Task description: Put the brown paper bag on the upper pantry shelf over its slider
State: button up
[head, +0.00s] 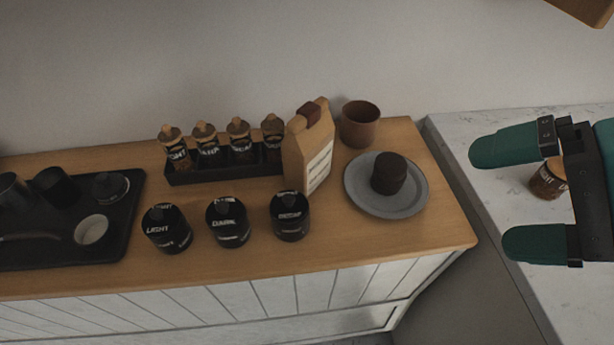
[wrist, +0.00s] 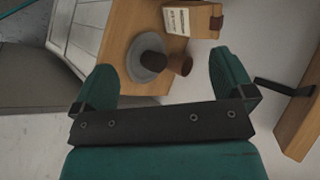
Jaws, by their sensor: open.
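The brown paper bag (head: 307,149) stands upright on the wooden cart top, with a dark red clip at its top and a white label. It also shows in the wrist view (wrist: 195,21), near the top. My gripper (head: 491,199) is open and empty at the right of the head view, over the pale marble counter and apart from the bag. In the wrist view its two green fingers (wrist: 166,82) are spread wide. A wooden piece (head: 588,8) at the top right corner may be part of a shelf; I cannot tell. No slider is identifiable.
A grey plate (head: 419,202) with a dark round item (head: 388,174) and a brown cup (head: 360,124) stand right of the bag. A black rack of corked bottles (head: 225,166) is left, with black jars (head: 228,222) in front. A jar (head: 547,179) shows behind my gripper.

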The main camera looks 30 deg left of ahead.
jog(key=w+a+f+m+y+b, duration=0.2)
jog(key=a+f+m+y+b, duration=0.25)
jog(key=f+m+b, duration=0.2)
jog(key=m+t+y, duration=0.2)
jog(key=m+y, duration=0.2)
jog(key=m, duration=0.8)
send_near(318, 134)
jog(key=a, duration=0.3)
jog(key=a+p, duration=0.1)
jog(key=a, duration=0.2)
jog(key=shift+w+a+r+p, duration=0.1)
jog(key=shift+w+p, duration=0.15)
jog(key=shift+p, duration=0.05)
jog(key=a+p, duration=0.1)
jog(key=a, duration=0.3)
jog(key=shift+w+a+p, duration=0.1)
jog(key=shift+a+p, duration=0.2)
jog(key=shift+a, duration=0.5)
jog(key=shift+c, duration=0.2)
